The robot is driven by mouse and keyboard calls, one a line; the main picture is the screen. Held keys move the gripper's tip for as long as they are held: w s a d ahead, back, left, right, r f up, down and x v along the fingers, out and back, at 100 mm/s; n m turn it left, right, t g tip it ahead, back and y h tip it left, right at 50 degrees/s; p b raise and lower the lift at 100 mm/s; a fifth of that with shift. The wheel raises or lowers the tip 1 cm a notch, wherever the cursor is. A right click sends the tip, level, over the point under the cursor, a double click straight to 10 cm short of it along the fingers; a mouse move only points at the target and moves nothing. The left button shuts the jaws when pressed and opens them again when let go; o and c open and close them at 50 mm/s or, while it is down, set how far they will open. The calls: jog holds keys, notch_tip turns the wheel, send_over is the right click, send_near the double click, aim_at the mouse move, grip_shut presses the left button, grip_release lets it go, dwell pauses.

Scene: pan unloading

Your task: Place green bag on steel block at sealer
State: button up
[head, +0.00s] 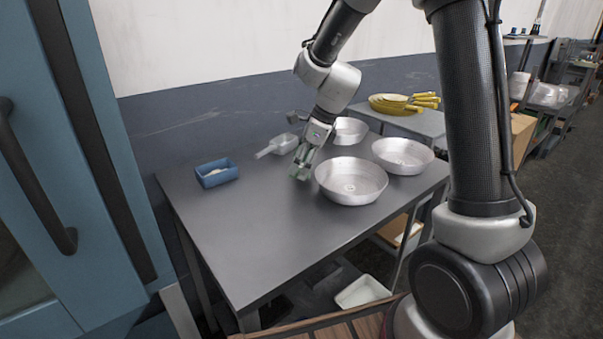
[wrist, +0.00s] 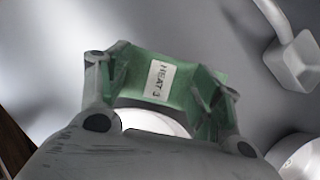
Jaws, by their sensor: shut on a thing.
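My gripper (head: 301,170) is shut on a green bag (wrist: 182,84), which spans between its fingers in the wrist view. The bag carries a white label that reads HEAT and a figure. My gripper also shows in the wrist view (wrist: 157,92). In the head view it points down just over the grey table (head: 237,244), left of the nearest metal pan (head: 351,182). I cannot tell whether the bag touches the table. I cannot make out a steel block or a sealer in either view.
Two more pans (head: 403,154) (head: 350,130) stand to the right and behind. A metal scoop (head: 284,143) lies behind my gripper, and a blue tray (head: 216,173) stands at the left. Yellow-handled pans (head: 390,104) rest on a farther table. The front left of the table is clear.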

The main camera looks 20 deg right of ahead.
jog(key=shift+f, duration=1.7)
jog(key=shift+f, duration=0.15)
jog(key=o, duration=1)
jog(key=shift+o, duration=0.2)
